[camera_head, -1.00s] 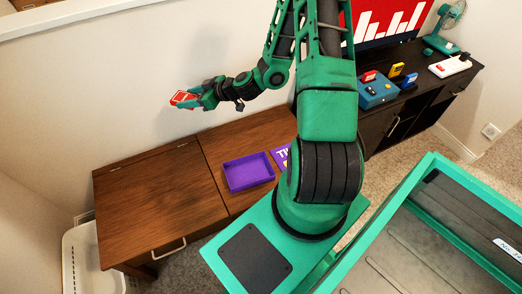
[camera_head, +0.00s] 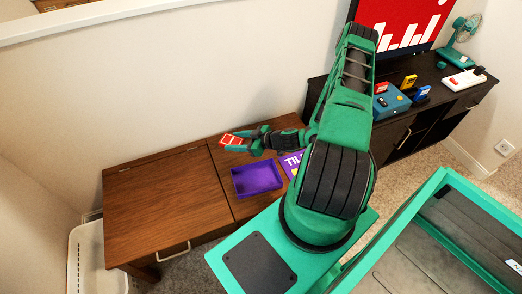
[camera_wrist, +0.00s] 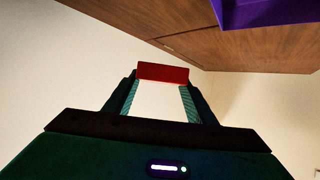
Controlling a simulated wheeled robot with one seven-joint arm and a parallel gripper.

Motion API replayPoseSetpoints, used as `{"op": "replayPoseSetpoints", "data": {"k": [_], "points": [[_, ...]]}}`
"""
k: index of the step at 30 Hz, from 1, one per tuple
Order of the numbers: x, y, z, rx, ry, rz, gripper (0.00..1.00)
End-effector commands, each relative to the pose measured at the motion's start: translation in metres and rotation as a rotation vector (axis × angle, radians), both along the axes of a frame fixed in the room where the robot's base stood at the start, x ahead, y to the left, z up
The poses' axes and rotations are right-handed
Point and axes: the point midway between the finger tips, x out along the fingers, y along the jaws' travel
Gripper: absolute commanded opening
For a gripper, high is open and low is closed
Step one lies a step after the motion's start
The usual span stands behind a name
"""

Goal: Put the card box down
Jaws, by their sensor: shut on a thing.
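The card box is red with white (camera_head: 231,141). My gripper (camera_head: 236,144) is shut on it and holds it above the wooden cabinet top, near its back edge by the wall. In the wrist view the box (camera_wrist: 162,73) shows its red edge and a pale face between my two fingers (camera_wrist: 160,100). An open purple tray (camera_head: 257,194) lies on the cabinet just in front of the box in the head view. The tray looks empty. The tray's corner also shows at the top right of the wrist view (camera_wrist: 265,12).
The brown wooden cabinet (camera_head: 160,205) has clear room left of the tray. A purple lid with lettering (camera_head: 292,162) lies right of the tray, partly hidden by my arm. A black desk (camera_head: 440,95) at the right holds a blue console, cartridges and a fan. A white basket (camera_head: 88,260) stands lower left.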

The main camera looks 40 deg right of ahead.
Motion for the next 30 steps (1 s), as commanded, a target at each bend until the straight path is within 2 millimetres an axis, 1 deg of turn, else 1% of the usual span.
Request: {"op": "replayPoseSetpoints", "data": {"k": [1,9,12,15,19,23,26,30], "points": [[0.004,-0.009,-0.005,-0.004,-0.002,-0.002,0.27],[0.028,-0.057,-0.037,-0.004,-0.001,-0.002,0.27],[0.037,-0.073,-0.048,-0.004,-0.001,-0.002,0.27],[0.043,-0.085,-0.057,-0.003,0.0,-0.001,0.27],[0.048,-0.093,-0.062,-0.002,0.0,0.0,0.27],[0.049,-0.095,-0.067,0.0,0.001,0.0,0.27],[0.049,-0.094,-0.077,0.001,0.002,-0.001,0.27],[0.049,-0.094,-0.096,0.002,0.001,-0.001,0.27]]}}
